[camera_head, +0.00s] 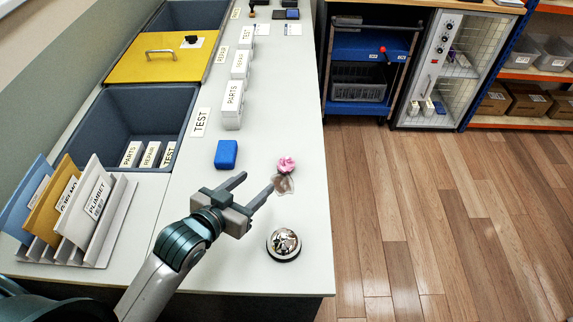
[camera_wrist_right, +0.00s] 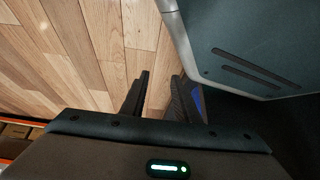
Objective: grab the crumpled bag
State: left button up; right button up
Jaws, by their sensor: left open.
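A small crumpled bag (camera_head: 285,183) lies on the pale counter near its right edge, in the head view. Its lower part looks translucent and brownish, and a pink ruffled part (camera_head: 286,164) is at its far end. My left gripper (camera_head: 258,181) is open and empty, just left of the bag. Its right fingertip is close to the bag; I cannot tell whether they touch. My right gripper (camera_wrist_right: 160,95) shows in the right wrist view with a gap between its fingers, over wood floor, holding nothing visible.
A silver bell (camera_head: 284,244) stands nearer on the counter, and a blue block (camera_head: 226,154) lies farther left. White label blocks (camera_head: 233,104) line the counter behind. A file rack (camera_head: 112,222) and grey bin (camera_head: 150,93) are at left. The counter's right edge is close to the bag.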

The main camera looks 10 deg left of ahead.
pick_arm(q)
jog(key=p, duration=0.2)
send_near(285, 161)
jog(key=x, duration=0.5)
jog(key=shift+w+a, duration=0.15)
jog(key=shift+a, duration=0.05)
jog(key=shift+w, duration=0.1)
jog(key=shift+w+d+f, duration=0.1)
jog(key=shift+w+d, duration=0.15)
jog(key=shift+w, duration=0.15)
jog(key=x, duration=0.4)
jog(key=shift+d+f+p, duration=0.2)
jog(key=shift+p, duration=0.15)
pick_arm(e)
jog(key=s+d+f+g, duration=0.2)
jog(key=s+d, duration=0.2)
jog(key=s, duration=0.6)
jog(key=shift+g+h, duration=0.3)
jog(key=shift+h, duration=0.1)
